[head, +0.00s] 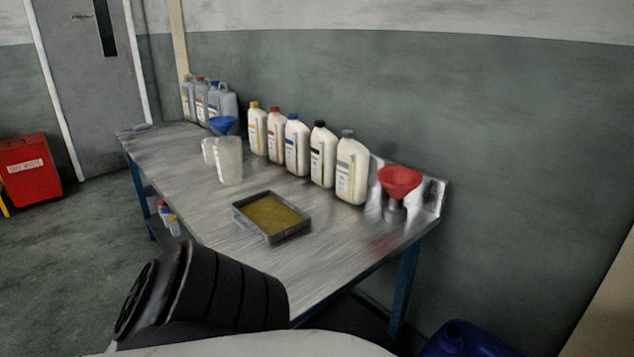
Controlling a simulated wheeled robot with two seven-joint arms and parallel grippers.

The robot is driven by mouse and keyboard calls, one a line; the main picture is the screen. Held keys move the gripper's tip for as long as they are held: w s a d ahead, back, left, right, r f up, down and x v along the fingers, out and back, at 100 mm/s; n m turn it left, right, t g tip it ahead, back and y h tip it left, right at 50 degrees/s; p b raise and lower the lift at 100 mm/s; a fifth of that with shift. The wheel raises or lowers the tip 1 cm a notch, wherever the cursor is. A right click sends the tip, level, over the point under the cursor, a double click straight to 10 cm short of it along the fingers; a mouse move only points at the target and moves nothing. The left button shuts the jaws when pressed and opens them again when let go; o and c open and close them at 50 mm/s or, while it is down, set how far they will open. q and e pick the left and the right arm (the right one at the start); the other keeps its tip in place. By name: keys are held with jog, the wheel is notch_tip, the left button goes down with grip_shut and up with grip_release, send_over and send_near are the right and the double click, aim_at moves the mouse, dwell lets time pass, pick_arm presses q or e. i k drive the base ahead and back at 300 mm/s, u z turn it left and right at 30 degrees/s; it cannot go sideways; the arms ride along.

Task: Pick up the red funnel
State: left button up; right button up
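The red funnel (399,181) is at the right end of the metal workbench (330,229). Its wide mouth faces up, and its lower part meets a small grey metal holder or container (395,211); I cannot tell exactly how it is supported. Nothing of mine touches it. A black ribbed part, likely of my own body, shows at the bottom, well short of the funnel. Neither of my grippers is in view.
Several white bottles (351,170) line the wall side, left of the funnel. A tray of yellowish liquid (272,216), a clear jug (229,160) and a blue funnel (222,124) are on the bench. A blue container (466,342) stands on the floor at lower right.

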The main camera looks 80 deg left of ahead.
aim_at(399, 181)
jog(key=u, duration=2.4)
